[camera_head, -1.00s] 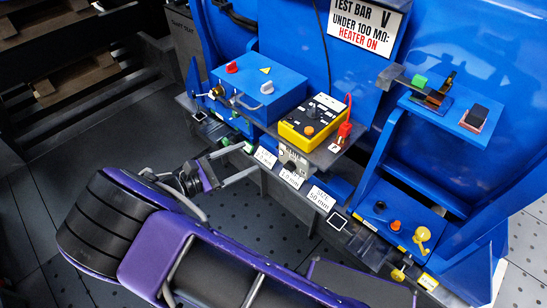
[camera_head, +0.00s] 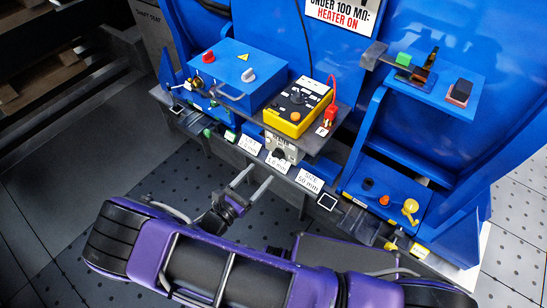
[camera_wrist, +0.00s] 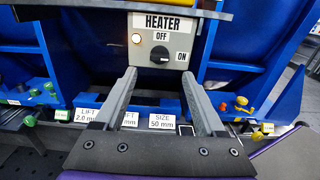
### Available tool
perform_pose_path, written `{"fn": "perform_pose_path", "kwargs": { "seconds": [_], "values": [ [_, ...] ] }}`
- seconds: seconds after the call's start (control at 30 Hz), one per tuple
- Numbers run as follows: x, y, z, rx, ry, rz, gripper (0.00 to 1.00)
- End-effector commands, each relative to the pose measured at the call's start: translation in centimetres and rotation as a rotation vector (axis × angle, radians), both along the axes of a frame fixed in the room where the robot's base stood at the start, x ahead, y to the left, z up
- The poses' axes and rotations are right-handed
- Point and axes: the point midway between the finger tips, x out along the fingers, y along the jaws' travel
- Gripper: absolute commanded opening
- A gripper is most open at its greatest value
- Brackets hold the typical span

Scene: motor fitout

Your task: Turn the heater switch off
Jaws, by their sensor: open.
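The grey heater panel (camera_wrist: 149,56) is ahead in the wrist view, labelled HEATER, with OFF above its knob and ON to the right. Its black heater switch knob (camera_wrist: 159,55) seems to point right, toward ON. A small lamp (camera_wrist: 137,39) at the panel's left glows. In the head view the panel (camera_head: 283,146) is partly hidden under a shelf. My gripper (camera_wrist: 159,73) is open and empty, its two fingers apart below and in front of the knob, not touching it. In the head view my gripper (camera_head: 259,177) is just left of and below the panel.
A yellow tester (camera_head: 299,107) sits on the shelf above the panel. A blue box (camera_head: 228,78) with red and grey knobs is to the left. White size labels (camera_head: 310,180) line the ledge below. A yellow knob (camera_head: 410,207) and other controls are at the right.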

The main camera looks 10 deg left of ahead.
Motion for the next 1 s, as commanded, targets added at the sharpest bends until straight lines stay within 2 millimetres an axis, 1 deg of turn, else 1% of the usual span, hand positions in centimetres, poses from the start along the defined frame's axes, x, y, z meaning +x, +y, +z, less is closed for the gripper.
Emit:
{"fn": "perform_pose_path", "kwargs": {
  "seconds": [0.03, 0.2, 0.3, 0.4, 0.57, 0.8, 0.83, 0.87, 1.0],
  "values": [
    [1.1, -0.6, 0.0, -0.001, -0.002, -0.004, 0.72],
    [4.3, -1.8, 0.0, 0.0, -0.002, -0.002, 0.72],
    [5.7, -2.4, 0.0, 0.001, -0.001, -0.003, 0.72],
    [6.7, -2.8, 0.0, 0.001, 0.0, -0.001, 0.72],
    [7.5, -3.1, 0.0, 0.001, 0.0, -0.001, 0.72],
    [7.5, -3.1, 0.0, 0.001, 0.0, 0.0, 0.72],
    [7.5, -3.1, 0.0, 0.001, 0.0, 0.0, 0.71],
    [7.5, -3.1, 0.0, 0.001, 0.0, 0.0, 0.65],
    [7.5, -3.1, 0.0, 0.001, 0.0, 0.0, 0.4]
  ]
}}
